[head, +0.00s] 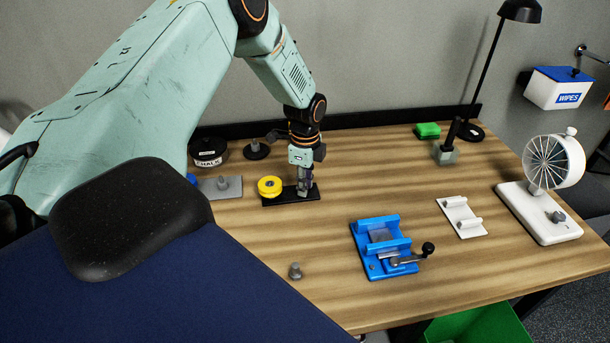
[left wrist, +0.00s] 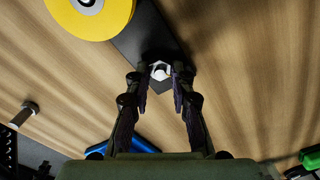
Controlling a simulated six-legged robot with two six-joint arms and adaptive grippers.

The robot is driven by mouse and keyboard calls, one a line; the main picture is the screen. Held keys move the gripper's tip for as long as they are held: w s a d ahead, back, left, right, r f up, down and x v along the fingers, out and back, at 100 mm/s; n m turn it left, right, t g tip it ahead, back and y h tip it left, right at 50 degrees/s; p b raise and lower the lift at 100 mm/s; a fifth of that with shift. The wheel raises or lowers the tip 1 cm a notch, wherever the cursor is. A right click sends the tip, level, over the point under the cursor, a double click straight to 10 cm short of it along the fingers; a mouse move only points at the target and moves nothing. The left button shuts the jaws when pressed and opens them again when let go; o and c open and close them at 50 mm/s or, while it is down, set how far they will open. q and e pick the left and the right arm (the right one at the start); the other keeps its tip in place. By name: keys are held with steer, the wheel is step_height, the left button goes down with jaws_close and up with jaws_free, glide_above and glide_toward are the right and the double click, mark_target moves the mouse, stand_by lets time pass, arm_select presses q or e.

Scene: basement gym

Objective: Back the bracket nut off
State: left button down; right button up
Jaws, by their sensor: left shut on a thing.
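The bracket is a flat black plate (head: 283,199) on the wooden table; it also shows in the left wrist view (left wrist: 139,35). A yellow round disc (head: 269,186) sits at one end of it, and shows large in the left wrist view (left wrist: 97,17). The light hex nut (left wrist: 159,71) is near the plate's other end, with the end of a post visible in its middle. My left gripper (head: 303,193) points down over that end. In the left wrist view its two fingers (left wrist: 160,76) are shut on the nut from both sides. My right gripper is not in view.
A grey plate with a post (head: 226,187) and a chalk tub (head: 208,152) stand left of the bracket. A blue vise (head: 371,262), a white holder (head: 463,219) and a white fan (head: 540,213) stand to the right.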

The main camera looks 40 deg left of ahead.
arm_select(q)
steer(key=shift+n, duration=0.3)
stand_by(0.4)
steer(key=c, duration=1.2)
jaws_free()
steer(key=shift+o, duration=0.2)
steer(key=shift+r, duration=0.1)
step_height(320, 180, up, 12)
